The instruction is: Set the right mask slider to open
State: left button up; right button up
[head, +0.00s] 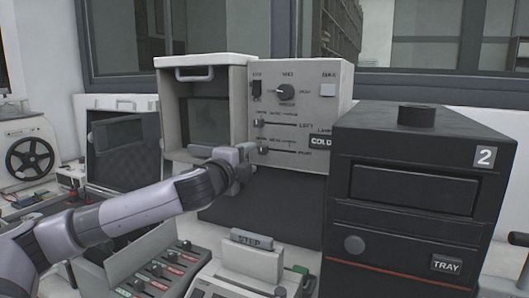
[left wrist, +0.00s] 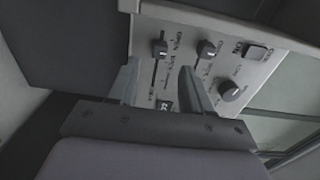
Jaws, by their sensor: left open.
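The light control panel (head: 325,85) carries two horizontal sliders, with the one marked LEFT (head: 262,123) above the right mask slider (head: 263,150). Both black knobs sit at the left ends of their slots. In the left wrist view the right mask slider (left wrist: 160,49) and left mask slider (left wrist: 207,48) stand side by side at the upper ends of their tracks, with lettering like OPEN beside the right one. My left gripper (head: 246,160) is open in front of the panel's lower left; its fingers (left wrist: 160,72) lie either side of the right slider's track. Contact cannot be told.
An open-fronted light box (head: 199,73) adjoins the panel's left side. A dark unit marked 2 (head: 430,155) stands at the right. An open case (head: 110,105) and a reel machine (head: 30,155) are at the left.

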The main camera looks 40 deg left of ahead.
aim_at(261, 151)
pick_arm(q)
jog(key=p+x, duration=0.2)
jog(key=x, duration=0.2)
jog(key=shift+w+a+r, duration=0.1)
jog(key=shift+w, duration=0.3)
jog(key=shift+w+a, duration=0.2)
jog(key=shift+w, duration=0.5)
